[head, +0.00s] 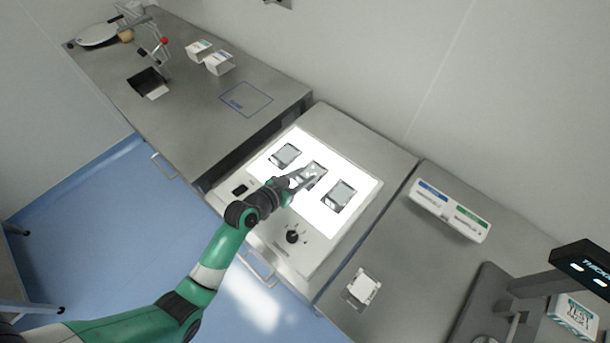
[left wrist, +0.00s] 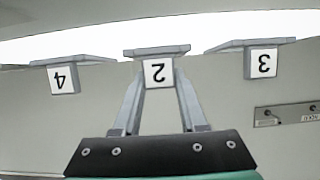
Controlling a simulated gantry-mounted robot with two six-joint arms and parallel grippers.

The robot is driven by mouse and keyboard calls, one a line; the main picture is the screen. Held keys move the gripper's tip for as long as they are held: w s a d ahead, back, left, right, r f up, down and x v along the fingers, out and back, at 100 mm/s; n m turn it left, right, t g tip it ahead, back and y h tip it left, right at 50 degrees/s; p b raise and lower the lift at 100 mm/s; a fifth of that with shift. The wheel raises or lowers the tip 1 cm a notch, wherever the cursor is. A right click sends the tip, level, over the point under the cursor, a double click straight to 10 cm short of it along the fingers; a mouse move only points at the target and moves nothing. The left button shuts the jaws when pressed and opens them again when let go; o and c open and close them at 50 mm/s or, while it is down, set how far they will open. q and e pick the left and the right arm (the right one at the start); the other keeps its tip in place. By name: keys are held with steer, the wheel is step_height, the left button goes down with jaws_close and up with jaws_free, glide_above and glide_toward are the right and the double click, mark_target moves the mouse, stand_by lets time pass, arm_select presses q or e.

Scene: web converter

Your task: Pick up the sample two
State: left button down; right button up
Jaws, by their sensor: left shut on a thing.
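Sample two (head: 316,169) is the middle of three grey, flat samples on the white lit panel (head: 325,225) in the head view. In the left wrist view its white tag with an upside-down "2" (left wrist: 158,72) faces me. My left gripper (head: 306,177) is shut on sample two, its two fingers reaching the tagged edge, and it also shows in the left wrist view (left wrist: 160,85). I cannot tell whether the sample is clear of the panel. My right gripper is not in view.
A knob (head: 292,237) stands at the panel's front. A white box with blue and green labels (head: 450,210) lies on the right bench. A wall rises behind.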

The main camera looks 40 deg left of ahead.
arm_select(q)
steer(key=shift+r, duration=0.45)
steer(key=r+p, duration=0.1)
steer(key=r, duration=0.2)
steer(key=shift+d+r+p, duration=0.2)
steer(key=shift+d+p, duration=0.15)
steer(key=shift+d, duration=0.05)
steer(key=s+d+r+p, duration=0.2)
steer(key=d+r, duration=0.6)
steer(key=d, duration=0.5)
steer(key=shift+s+r+p, duration=0.25)
steer(key=shift+p, duration=0.1)
